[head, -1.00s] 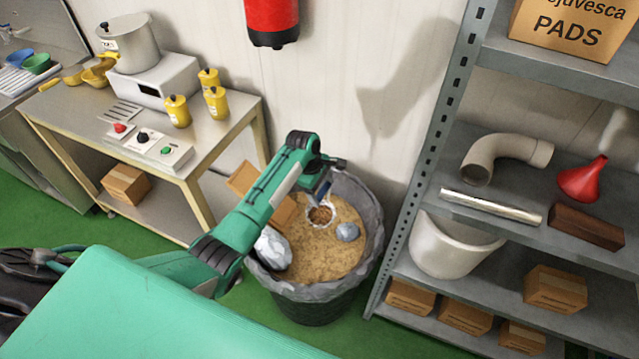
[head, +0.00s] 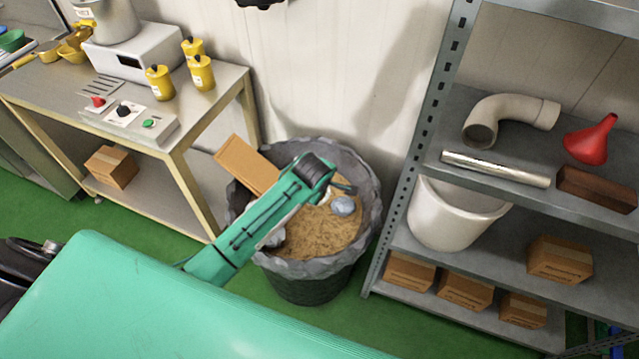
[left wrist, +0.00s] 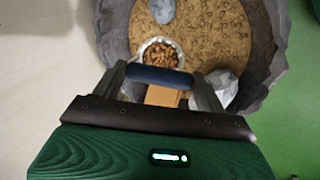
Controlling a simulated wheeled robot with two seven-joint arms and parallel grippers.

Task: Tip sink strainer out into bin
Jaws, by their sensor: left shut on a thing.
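The bin (head: 312,284) is a dark tub with a grey liner, filled with tan crumbly material; it also fills the top of the left wrist view (left wrist: 268,62). My left gripper (left wrist: 158,80) is over the bin and shut on the blue handle of the sink strainer (left wrist: 160,46). The strainer's round, pale-rimmed bowl holds brown bits and its open side faces the wrist camera. In the head view my left arm hides the strainer and the fingers. My right gripper is not in view.
Crumpled grey lumps (head: 343,205) and a cardboard piece (head: 246,166) are in the bin. A metal shelf rack (head: 426,150) stands close on the right, a steel table (head: 205,105) on the left, a wall behind. Green floor shows in front.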

